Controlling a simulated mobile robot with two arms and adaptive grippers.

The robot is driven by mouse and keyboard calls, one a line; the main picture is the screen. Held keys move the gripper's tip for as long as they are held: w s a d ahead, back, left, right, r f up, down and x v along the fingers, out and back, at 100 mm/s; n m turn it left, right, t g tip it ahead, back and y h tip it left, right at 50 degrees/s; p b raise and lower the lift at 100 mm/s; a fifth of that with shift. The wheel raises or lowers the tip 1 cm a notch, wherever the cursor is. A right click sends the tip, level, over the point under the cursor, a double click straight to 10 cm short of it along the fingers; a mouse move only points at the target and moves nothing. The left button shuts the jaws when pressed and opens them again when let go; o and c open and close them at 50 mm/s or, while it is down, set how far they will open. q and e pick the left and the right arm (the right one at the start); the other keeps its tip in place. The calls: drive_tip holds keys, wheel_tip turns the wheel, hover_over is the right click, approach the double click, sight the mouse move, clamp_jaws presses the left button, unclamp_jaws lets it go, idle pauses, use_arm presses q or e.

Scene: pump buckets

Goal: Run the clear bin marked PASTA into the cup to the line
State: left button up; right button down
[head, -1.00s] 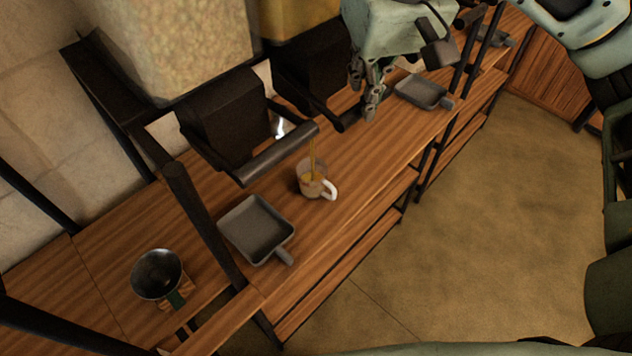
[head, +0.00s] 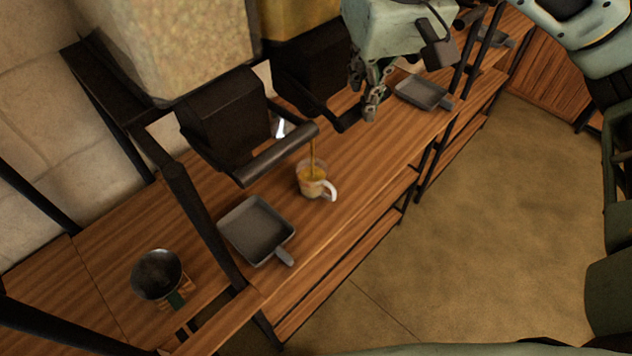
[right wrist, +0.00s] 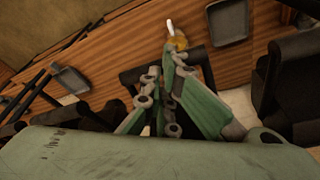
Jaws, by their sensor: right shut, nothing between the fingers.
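The cup (head: 314,190), with a white handle, stands upright on the wooden counter. A thin yellow-orange stream (head: 313,152) falls into it, and orange content shows inside; it also shows in the right wrist view (right wrist: 178,42). I cannot make out a fill line. A clear bin with yellow content (head: 292,18) sits above a black dispenser, partly cut off at the top; no PASTA mark is readable. My right gripper (head: 371,108) is shut and empty beside the end of that dispenser's black lever (head: 345,122); whether they touch is unclear. My left gripper is not in view.
A second bin (head: 175,45) with pale content hangs left, its dispenser lever (head: 275,155) jutting over the counter. Grey square trays (head: 256,230) (head: 422,92) stand either side of the cup. A metal container (head: 158,273) is at lower left. Black posts divide the counter.

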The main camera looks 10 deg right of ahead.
idle(0.3)
drive_tip(key=p+v, duration=0.2)
drive_tip(key=v, duration=0.1)
drive_tip(key=w+p+v, duration=0.1)
drive_tip(key=p+v, duration=0.1)
drive_tip(key=v, duration=0.1)
drive_tip(key=shift+w+r, duration=0.15)
drive_tip(key=shift+r, duration=0.3)
drive_tip(key=shift+f, duration=0.1)
wheel_tip(320, 180, up, 5)
drive_tip(key=p, duration=0.4)
